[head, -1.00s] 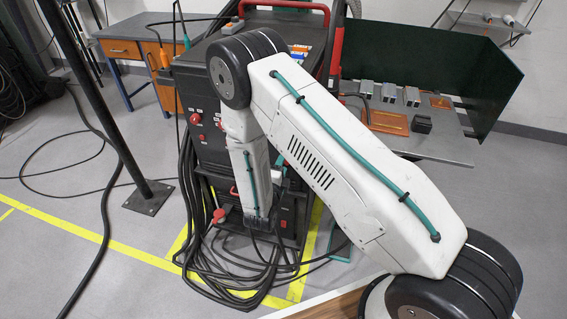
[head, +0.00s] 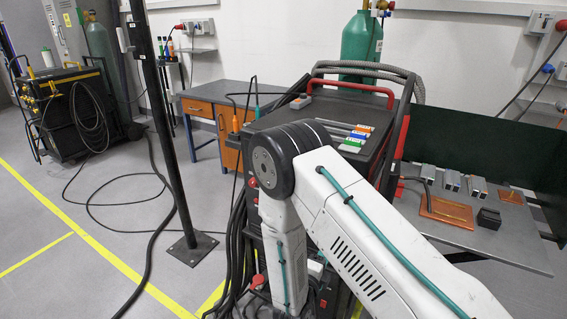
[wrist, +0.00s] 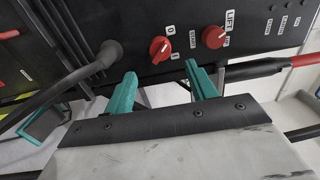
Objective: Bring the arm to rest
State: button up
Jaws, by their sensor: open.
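My gripper (wrist: 162,88) shows in the wrist view with its two teal fingers apart and nothing between them. It faces the dark front panel of the black machine, just below two red knobs (wrist: 160,49); I cannot tell whether the fingers touch anything. In the head view my white arm is folded in front of the black machine (head: 340,115), its elbow raised and its forearm pointing down. The gripper end is hidden there below the frame's edge.
Black cables hang at the machine's left side. A black post (head: 165,130) stands left. A grey metal table (head: 455,235) with a copper plate (head: 446,210) and several metal blocks is at the right. The floor at left is mostly open.

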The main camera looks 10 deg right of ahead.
jog(key=s+d+r+m+g+h, duration=0.2)
jog(key=s+d+r+m+g, duration=0.45)
jog(key=m, duration=0.65)
jog(key=s+d+r+m+g+h, duration=0.2)
jog(key=s+d+r+m+g, duration=0.2)
jog(key=s+r+m+g, duration=0.8)
jog(key=s+a+r+m+t+y, duration=0.1)
jog(key=s+r+m+t+y, duration=0.1)
jog(key=s+r+m+y, duration=0.4)
jog(key=s+a+r+m+t+y, duration=0.2)
jog(key=s+r+m+y, duration=0.5)
jog(key=r+m, duration=0.4)
jog(key=m+t+y, duration=0.1)
jog(key=m, duration=0.3)
jog(key=shift+r+m+y, duration=0.2)
jog(key=shift+m+y, duration=0.1)
jog(key=shift+m, duration=0.1)
